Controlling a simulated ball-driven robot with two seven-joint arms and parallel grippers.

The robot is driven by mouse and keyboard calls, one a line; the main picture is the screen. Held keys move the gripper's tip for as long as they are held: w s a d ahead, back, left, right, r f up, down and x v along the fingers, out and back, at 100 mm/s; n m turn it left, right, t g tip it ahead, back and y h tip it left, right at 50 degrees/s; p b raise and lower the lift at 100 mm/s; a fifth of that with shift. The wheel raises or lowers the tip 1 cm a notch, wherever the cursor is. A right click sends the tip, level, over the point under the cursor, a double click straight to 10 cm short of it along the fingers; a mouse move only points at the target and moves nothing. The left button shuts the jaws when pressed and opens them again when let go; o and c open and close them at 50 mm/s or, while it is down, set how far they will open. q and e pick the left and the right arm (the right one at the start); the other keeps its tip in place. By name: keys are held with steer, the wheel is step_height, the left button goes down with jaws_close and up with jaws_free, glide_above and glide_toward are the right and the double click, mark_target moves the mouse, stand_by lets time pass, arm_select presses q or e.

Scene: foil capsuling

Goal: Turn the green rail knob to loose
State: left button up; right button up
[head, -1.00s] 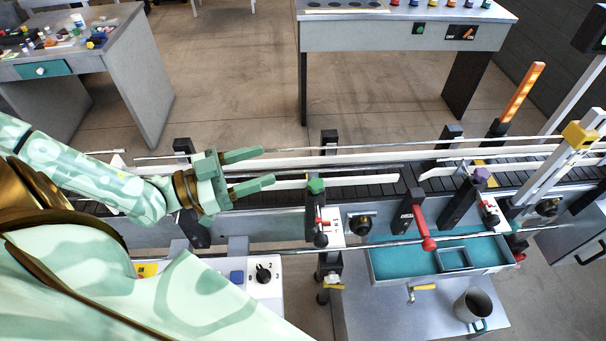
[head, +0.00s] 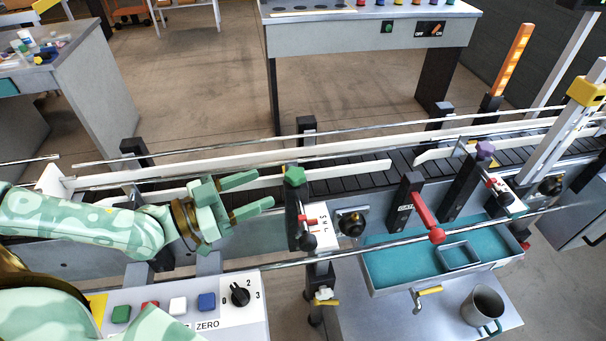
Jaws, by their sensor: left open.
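The green rail knob (head: 295,176) sits on top of a black post at the near side of the conveyor, with a small red lever and a white scale plate (head: 320,228) beside it. My left gripper (head: 257,194) is open and empty, its two green fingers pointing right toward the knob. The fingertips are a short gap to the left of the knob and do not touch it. My right gripper is not in view.
A purple knob (head: 485,149) tops another post further right, near a red-handled lever (head: 424,215). A teal tray (head: 395,262) and a grey mug (head: 484,306) are at lower right. A control box (head: 240,316) with coloured buttons and a dial is below my left arm. Metal rails run along the conveyor.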

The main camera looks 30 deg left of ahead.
mark_target(303, 170)
arm_select(q)
steer(key=x, duration=1.1)
steer(key=shift+a, duration=0.1)
